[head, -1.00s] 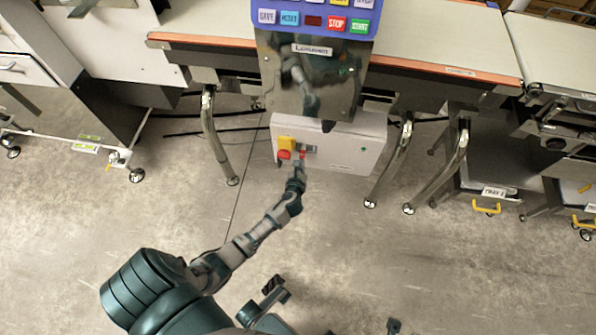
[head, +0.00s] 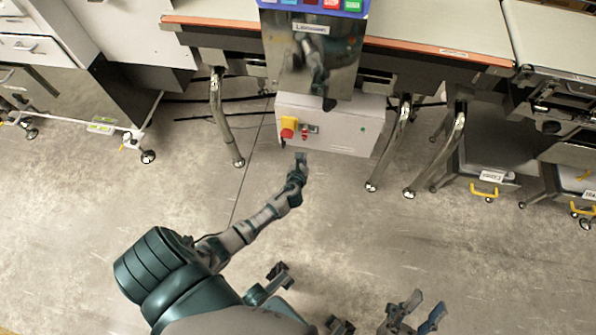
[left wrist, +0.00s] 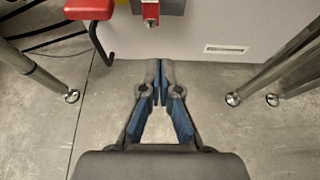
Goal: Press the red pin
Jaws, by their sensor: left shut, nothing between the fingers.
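The red pin (head: 304,132) is a small red piece on the front of a pale grey box (head: 345,139) under the belt. In the left wrist view the red pin (left wrist: 151,13) hangs from a dark grey holder at the top, just beyond my fingertips. My left gripper (head: 300,160) is shut and empty, a little below the box and apart from it. It also shows in the left wrist view (left wrist: 160,72), its blue-padded fingers meeting at the tips. My right gripper (head: 424,308) is open and empty low in the head view, far from the box.
A red knob on a yellow base (head: 287,127) sits left of the pin. A red part with a hook (left wrist: 89,10) shows in the left wrist view. Bent metal legs (head: 396,147) stand either side of the box. The floor before it is clear.

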